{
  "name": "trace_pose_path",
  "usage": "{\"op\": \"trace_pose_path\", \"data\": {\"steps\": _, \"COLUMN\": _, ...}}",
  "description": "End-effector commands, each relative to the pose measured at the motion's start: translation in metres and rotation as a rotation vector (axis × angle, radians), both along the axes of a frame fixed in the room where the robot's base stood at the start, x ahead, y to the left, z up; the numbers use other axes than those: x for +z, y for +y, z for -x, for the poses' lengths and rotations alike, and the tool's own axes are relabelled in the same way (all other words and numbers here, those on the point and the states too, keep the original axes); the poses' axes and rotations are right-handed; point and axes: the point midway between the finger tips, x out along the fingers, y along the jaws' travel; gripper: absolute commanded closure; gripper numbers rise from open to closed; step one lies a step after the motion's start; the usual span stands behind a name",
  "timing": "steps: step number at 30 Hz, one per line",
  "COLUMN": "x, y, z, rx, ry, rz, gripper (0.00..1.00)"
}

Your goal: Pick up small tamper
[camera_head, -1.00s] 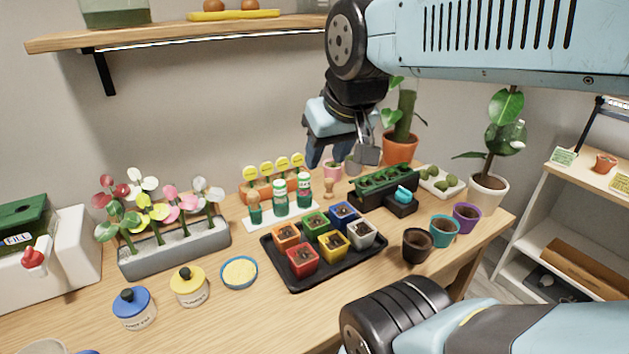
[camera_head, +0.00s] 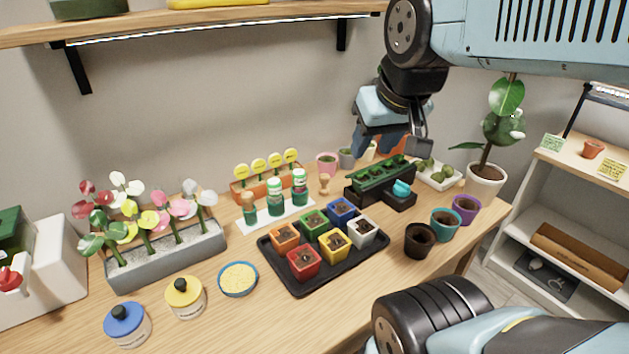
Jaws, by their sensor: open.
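A small wooden tamper (camera_head: 324,184) with a rounded knob stands upright on the table. It is just right of the white tray with the bottles and left of the green seed tray. My gripper (camera_head: 390,150) is open and empty. It hangs above the back of the table, up and to the right of the tamper and apart from it. The gripper hides most of the orange pot behind it.
Green-labelled bottles stand on a white tray (camera_head: 240,225) left of the tamper. A black tray (camera_head: 305,286) of coloured pots is in front. A green seed tray (camera_head: 380,178) on a black stand is right. Small pots stand behind.

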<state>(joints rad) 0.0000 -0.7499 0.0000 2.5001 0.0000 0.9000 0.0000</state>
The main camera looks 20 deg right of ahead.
Motion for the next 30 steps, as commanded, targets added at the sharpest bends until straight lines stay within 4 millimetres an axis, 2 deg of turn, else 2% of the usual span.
{"op": "trace_pose_path", "data": {"steps": 1, "x": 0.0, "y": 0.0, "z": 0.0, "rx": 0.0, "ry": 0.0, "rz": 0.0, "gripper": 0.53}}
{"op": "trace_pose_path", "data": {"steps": 5, "x": 0.0, "y": 0.0, "z": -0.006, "rx": -0.011, "ry": 0.007, "rz": -0.003, "gripper": 0.4}}
{"op": "trace_pose_path", "data": {"steps": 8, "x": -0.002, "y": -0.006, "z": -0.02, "rx": -0.038, "ry": 0.023, "rz": -0.01, "gripper": 0.35}}
{"op": "trace_pose_path", "data": {"steps": 9, "x": -0.004, "y": -0.015, "z": -0.028, "rx": -0.055, "ry": 0.031, "rz": -0.012, "gripper": 0.35}}
{"op": "trace_pose_path", "data": {"steps": 11, "x": -0.007, "y": -0.017, "z": -0.042, "rx": -0.082, "ry": 0.046, "rz": -0.018, "gripper": 0.35}}
{"op": "trace_pose_path", "data": {"steps": 20, "x": -0.036, "y": -0.014, "z": -0.118, "rx": -0.222, "ry": 0.108, "rz": -0.037, "gripper": 0.35}}
{"op": "trace_pose_path", "data": {"steps": 30, "x": -0.092, "y": -0.001, "z": -0.198, "rx": -0.369, "ry": 0.163, "rz": -0.044, "gripper": 0.35}}
